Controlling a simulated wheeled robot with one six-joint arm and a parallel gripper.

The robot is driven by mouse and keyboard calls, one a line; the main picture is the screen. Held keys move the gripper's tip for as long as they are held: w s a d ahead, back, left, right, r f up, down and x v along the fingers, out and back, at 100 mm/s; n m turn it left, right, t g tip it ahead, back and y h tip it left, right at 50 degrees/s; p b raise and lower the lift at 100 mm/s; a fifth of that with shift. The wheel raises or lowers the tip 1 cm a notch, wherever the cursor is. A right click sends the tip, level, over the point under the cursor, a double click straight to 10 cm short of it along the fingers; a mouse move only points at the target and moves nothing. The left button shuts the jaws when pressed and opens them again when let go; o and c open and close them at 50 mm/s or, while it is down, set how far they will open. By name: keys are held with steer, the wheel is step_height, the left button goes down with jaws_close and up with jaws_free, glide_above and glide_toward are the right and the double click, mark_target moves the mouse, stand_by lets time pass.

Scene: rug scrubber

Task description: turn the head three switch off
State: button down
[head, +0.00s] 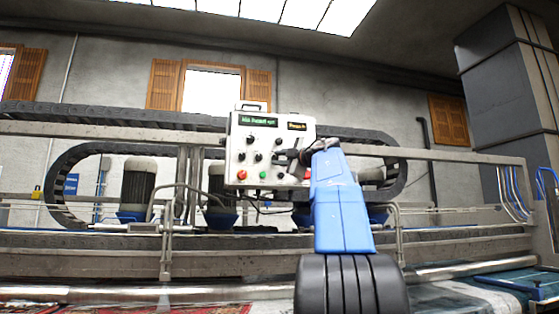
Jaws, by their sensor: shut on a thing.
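A white control box (235,150) with a handle on top hangs in the middle of the head view. My blue arm reaches up from below on the right. My gripper (278,157) is at the right half of the box face, shut on a black switch there. The gripper covers that switch, so its turned position and label cannot be read.
A metal frame with horizontal rails (450,155) and a black cable chain (62,170) runs across the view. Grey motors (139,182) on blue bases stand behind it. A red patterned rug (190,308) lies at the bottom left.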

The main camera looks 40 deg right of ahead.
steer(key=shift+n, duration=0.7)
steer(key=c, duration=1.5)
jaws_free()
steer(key=shift+c, duration=0.2)
steer(key=v, duration=1.7)
steer(key=shift+s+r, duration=0.3)
steer(key=shift+r, duration=0.05)
steer(key=shift+d, duration=0.1)
